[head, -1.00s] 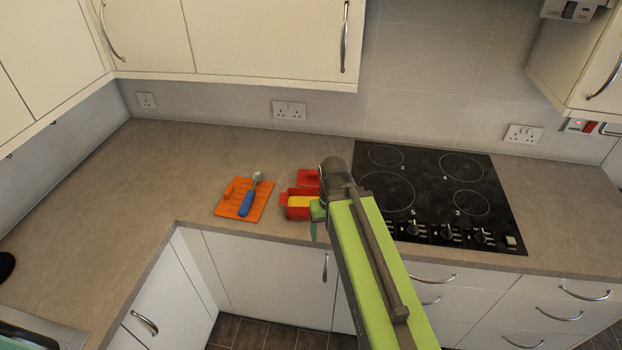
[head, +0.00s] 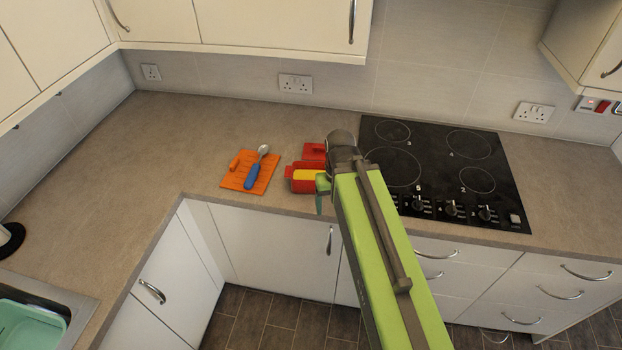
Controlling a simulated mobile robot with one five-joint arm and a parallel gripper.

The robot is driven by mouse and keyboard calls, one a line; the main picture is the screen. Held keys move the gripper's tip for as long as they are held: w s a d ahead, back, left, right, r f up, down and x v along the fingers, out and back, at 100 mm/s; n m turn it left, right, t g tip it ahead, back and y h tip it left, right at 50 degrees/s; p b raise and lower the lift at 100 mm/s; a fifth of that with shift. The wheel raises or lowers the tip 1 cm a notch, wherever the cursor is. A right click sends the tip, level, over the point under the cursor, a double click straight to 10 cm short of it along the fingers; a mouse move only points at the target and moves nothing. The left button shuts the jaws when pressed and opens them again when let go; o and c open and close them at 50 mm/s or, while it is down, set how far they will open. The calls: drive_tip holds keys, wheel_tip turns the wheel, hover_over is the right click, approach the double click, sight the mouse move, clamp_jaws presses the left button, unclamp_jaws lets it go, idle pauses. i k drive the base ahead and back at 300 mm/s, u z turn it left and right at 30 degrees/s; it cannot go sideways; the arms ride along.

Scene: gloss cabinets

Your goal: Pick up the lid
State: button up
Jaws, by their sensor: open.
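A red piece that looks like the lid (head: 314,151) lies on the worktop, just behind a small red pot (head: 304,185) with something yellow in it. My arm's end covers part of the space to their right. My gripper (head: 321,195) points down at the pot's right front side, near the worktop edge. It is open, and nothing shows between its fingers, though the arm hides much of it. I cannot tell whether it touches the pot.
An orange board (head: 238,182) with a blue-handled spoon (head: 256,170) lies left of the pot. A black hob (head: 455,165) is on the right. A sink (head: 40,320) with a green basin is at the lower left.

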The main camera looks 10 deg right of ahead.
sight(312, 150)
drive_tip(key=u, duration=0.85)
drive_tip(key=k, duration=0.1)
drive_tip(key=u, duration=2.15)
drive_tip(key=k, duration=0.65)
drive_tip(key=z, duration=1.35)
drive_tip(key=i, duration=1)
drive_tip(key=u, duration=0.1)
